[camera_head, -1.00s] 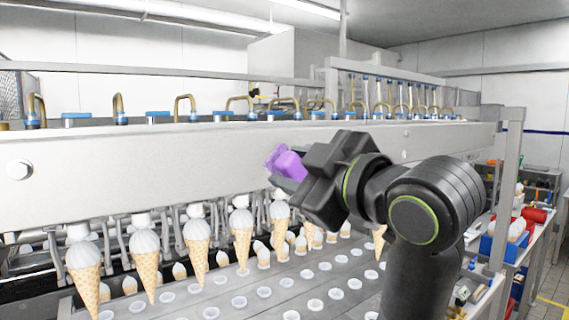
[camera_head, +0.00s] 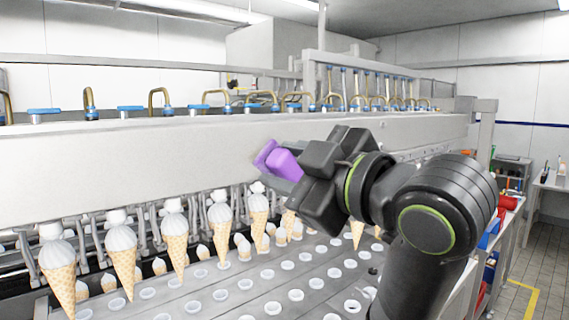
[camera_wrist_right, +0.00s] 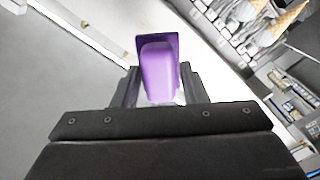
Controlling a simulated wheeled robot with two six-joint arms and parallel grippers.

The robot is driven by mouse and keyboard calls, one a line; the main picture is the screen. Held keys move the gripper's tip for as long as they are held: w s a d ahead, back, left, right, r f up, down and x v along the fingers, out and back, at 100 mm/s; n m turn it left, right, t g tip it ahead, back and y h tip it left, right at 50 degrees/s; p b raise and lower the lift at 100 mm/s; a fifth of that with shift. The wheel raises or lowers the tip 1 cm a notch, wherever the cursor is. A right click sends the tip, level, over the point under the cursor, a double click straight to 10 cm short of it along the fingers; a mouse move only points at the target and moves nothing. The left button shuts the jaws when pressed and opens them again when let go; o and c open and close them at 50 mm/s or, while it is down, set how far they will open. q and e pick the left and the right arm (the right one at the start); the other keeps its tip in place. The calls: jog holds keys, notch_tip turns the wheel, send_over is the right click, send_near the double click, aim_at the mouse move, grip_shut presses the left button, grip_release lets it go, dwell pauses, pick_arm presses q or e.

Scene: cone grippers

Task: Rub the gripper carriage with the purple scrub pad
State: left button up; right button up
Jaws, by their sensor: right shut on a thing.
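The purple scrub pad (camera_head: 277,160) is in my right gripper (camera_head: 296,163), at the front face of the white gripper carriage (camera_head: 120,166). My right gripper is shut on the pad's block. In the right wrist view the pad (camera_wrist_right: 158,68) stands out between the two fingers, with the pale carriage face (camera_wrist_right: 95,75) beyond it. In the head view the pad's flat side faces the carriage. I cannot tell for sure whether it touches. My left gripper is not in view.
Ice cream cones (camera_head: 121,255) hang in a row below the carriage, close under my right gripper. A tray with round holes (camera_head: 200,290) lies beneath them. Brass pipes with blue fittings (camera_head: 160,100) line the carriage top. Shelves and an aisle (camera_head: 530,270) are at right.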

aim_at(239, 154)
jog(key=shift+w+a, duration=0.1)
dwell(0.3)
jog(key=shift+w+a+f+b, duration=0.1)
jog(key=shift+w+a+b, duration=0.25)
jog(key=shift+w+b, duration=0.15)
jog(key=b+x, duration=0.1)
jog(key=x, duration=0.2)
jog(key=shift+w+a, duration=0.2)
jog(key=shift+w, duration=0.15)
jog(key=shift+x, duration=0.85)
jog(key=shift+b+x, duration=0.4)
jog(key=shift+x, duration=0.6)
